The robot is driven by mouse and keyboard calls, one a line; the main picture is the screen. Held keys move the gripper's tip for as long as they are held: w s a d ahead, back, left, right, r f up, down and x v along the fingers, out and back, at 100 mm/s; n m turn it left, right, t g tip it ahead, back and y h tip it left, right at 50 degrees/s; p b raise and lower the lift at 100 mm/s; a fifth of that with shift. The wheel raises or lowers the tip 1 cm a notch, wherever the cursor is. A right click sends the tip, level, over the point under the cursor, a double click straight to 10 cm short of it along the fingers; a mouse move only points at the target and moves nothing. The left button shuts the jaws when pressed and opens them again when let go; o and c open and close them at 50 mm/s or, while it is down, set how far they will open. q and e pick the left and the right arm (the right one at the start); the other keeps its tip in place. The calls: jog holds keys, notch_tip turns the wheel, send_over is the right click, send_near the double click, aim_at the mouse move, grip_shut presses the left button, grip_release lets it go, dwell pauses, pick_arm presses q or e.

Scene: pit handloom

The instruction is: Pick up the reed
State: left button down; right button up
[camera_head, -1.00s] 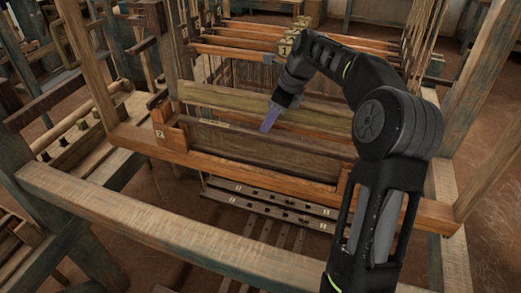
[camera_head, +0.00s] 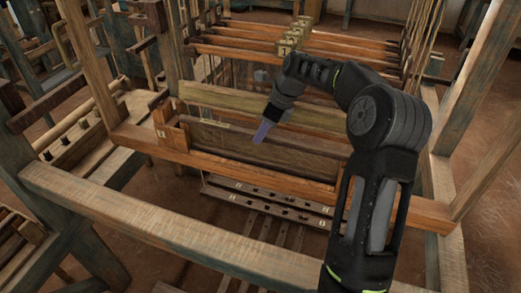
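A long brown panel that looks like the reed (camera_head: 300,159) lies in the wooden batten frame across the loom, behind the front orange-brown beam. My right gripper (camera_head: 262,133), with purple fingertips, points down at the panel near its middle. The fingers look like one narrow strip from here, so I cannot tell whether they are open or shut. I cannot tell whether they touch the panel. I see nothing held. My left gripper is not in view.
A thick pale front beam (camera_head: 170,222) crosses the loom nearest me. Several heddle shaft bars (camera_head: 240,52) with numbered yellow blocks stand behind. Treadle bars with holes (camera_head: 265,203) lie below. A tall post (camera_head: 480,100) stands at the right.

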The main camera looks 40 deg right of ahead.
jog(key=shift+c, duration=0.3)
grip_shut()
dwell(1.1)
